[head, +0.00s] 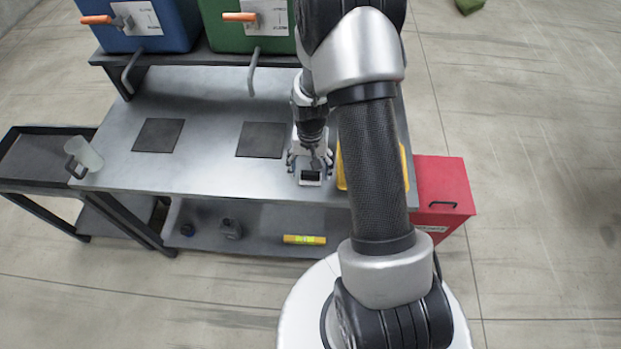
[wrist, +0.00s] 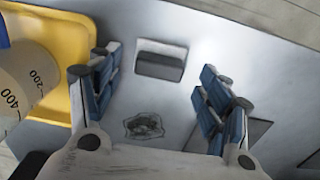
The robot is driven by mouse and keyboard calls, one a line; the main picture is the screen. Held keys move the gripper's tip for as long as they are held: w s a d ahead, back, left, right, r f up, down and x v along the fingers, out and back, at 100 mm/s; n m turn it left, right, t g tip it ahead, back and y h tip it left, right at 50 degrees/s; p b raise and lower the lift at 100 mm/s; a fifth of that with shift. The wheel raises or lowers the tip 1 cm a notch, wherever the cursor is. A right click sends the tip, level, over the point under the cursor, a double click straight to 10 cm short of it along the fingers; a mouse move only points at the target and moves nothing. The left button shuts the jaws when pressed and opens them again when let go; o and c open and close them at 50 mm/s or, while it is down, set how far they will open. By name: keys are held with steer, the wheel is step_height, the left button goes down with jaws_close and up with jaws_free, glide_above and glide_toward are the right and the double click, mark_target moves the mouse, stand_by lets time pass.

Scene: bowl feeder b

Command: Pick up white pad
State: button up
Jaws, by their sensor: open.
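A small block-like pad (wrist: 161,60), pale grey-white on one half and dark on the other, lies on the metal table in the wrist view. It appears to be the white pad. In the head view a small dark, white-edged piece (head: 311,179) shows just in front of my gripper (head: 310,163). In the wrist view my gripper (wrist: 158,70) is open, with a blue-padded finger on each side. The pad lies between and beyond the fingertips, apart from both. Nothing is held.
A yellow tray (wrist: 81,92) holding a graduated beaker (wrist: 30,88) is close beside the left finger. A dark rough patch (wrist: 144,126) lies between the fingers. Two dark mats (head: 261,140) (head: 158,135) and a clear jug (head: 86,153) are left on the table. A red cabinet (head: 444,185) stands right.

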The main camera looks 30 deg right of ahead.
mark_target(311, 173)
step_height(311, 173, down, 3)
steer(key=shift+r, duration=0.2)
steer(key=shift+c, duration=0.2)
steer(key=c, duration=1.1)
steer(key=shift+r, duration=0.1)
steer(key=shift+c, duration=0.2)
step_height(311, 173, up, 20)
steer(key=p, duration=0.5)
